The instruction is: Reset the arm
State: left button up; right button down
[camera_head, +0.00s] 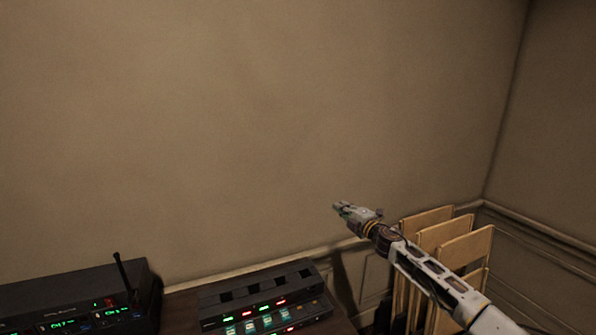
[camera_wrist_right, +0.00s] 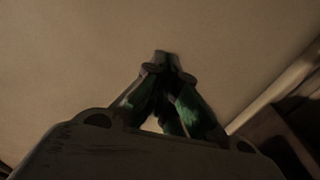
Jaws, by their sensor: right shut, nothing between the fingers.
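My right gripper (camera_head: 341,207) is raised in front of the bare wall, above and to the right of the mixing desk. Its arm comes in from the lower right. In the right wrist view the gripper (camera_wrist_right: 162,62) has its fingertips together with nothing between them. The mixing desk (camera_head: 266,302), with lit red, green and blue buttons, sits on the table at the bottom, apart from the gripper. My left gripper does not show.
A black receiver unit (camera_head: 70,296) with green displays and an antenna stands at the lower left. Several wooden folding chairs or panels (camera_head: 464,250) stand at the right, behind my right arm. The plain wall (camera_head: 200,120) fills the back. The air left of the gripper is clear.

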jog(key=s+d+f+m+g+h, duration=0.1)
jog(key=d+f+m+h, duration=0.3)
jog(key=d+f+m, duration=0.55)
jog(key=d+f+m+g+h, duration=0.1)
jog(key=d+f+m+h, duration=0.4)
jog(key=f, duration=0.9)
jog(key=s+d+f+m+g, duration=0.2)
jog(key=s+f, duration=0.6)
jog(key=f, duration=0.5)
jog(key=s+d+f+m+g, duration=0.25)
jog(key=s+f, duration=0.65)
jog(key=f, duration=0.5)
jog(key=s+a+f+m+g, duration=0.1)
jog(key=s+f+g, duration=0.1)
jog(key=s+f, duration=0.9)
jog(key=s+a+f+g, duration=0.2)
jog(key=s+f, duration=0.5)
jog(key=s, duration=0.7)
jog(key=s+a+f+g, duration=0.1)
jog(key=s+a+f, duration=0.1)
jog(key=s, duration=1)
jog(key=s+a+f+g, duration=0.1)
jog(key=s+f, duration=0.3)
jog(key=s, duration=0.8)
jog(key=s+a+f+m+g, duration=0.1)
jog(key=s+a+f+g, duration=0.1)
jog(key=s, duration=1)
jog(key=shift+s+a+f, duration=0.25)
jog(key=shift+a+f, duration=0.1)
jog(key=shift+f, duration=0.25)
